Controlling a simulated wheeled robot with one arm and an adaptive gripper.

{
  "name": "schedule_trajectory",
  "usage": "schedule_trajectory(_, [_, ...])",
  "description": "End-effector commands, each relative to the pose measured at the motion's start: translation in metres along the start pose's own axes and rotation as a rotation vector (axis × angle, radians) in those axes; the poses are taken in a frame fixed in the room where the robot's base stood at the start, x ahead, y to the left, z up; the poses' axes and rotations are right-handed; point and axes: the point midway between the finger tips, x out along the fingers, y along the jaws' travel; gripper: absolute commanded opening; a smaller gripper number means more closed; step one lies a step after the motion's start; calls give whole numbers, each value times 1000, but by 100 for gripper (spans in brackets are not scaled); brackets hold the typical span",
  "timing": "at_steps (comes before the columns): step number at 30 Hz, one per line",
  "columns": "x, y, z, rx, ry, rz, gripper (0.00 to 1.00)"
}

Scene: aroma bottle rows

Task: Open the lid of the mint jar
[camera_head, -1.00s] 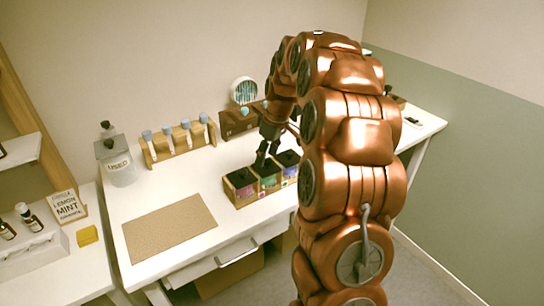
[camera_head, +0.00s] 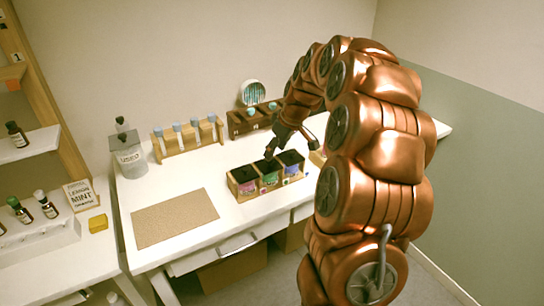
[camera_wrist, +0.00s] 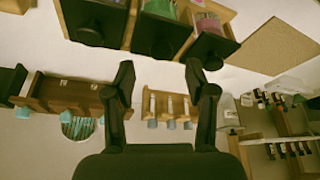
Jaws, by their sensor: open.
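Three jars with dark square lids stand in a wooden holder (camera_head: 243,197). Their labels look pink, green and purple; I cannot read them. The green-labelled middle jar (camera_head: 270,179), which may be the mint jar, also shows in the wrist view (camera_wrist: 160,8). My gripper (camera_head: 271,153) is over the back edge of the holder, near the middle jar.
A rack of blue-capped vials (camera_head: 187,138) and a dark wooden box (camera_head: 252,119) stand behind the jars. A grey "USED" container (camera_head: 130,158) is at the left. A brown mat (camera_head: 174,217) lies flat, with nothing on it. A mint sign (camera_head: 81,195) stands farther left.

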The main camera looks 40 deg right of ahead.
Motion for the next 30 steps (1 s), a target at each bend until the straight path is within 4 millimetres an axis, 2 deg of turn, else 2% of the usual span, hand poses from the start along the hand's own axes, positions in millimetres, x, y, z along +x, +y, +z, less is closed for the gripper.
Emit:
schedule_trajectory(10, [-39,-1,-1,-4,3,2,56])
schedule_trajectory(20, [-37,-45,0,3,-35,-35,56])
schedule_trajectory(30, [-37,-109,12,21,-95,-73,56])
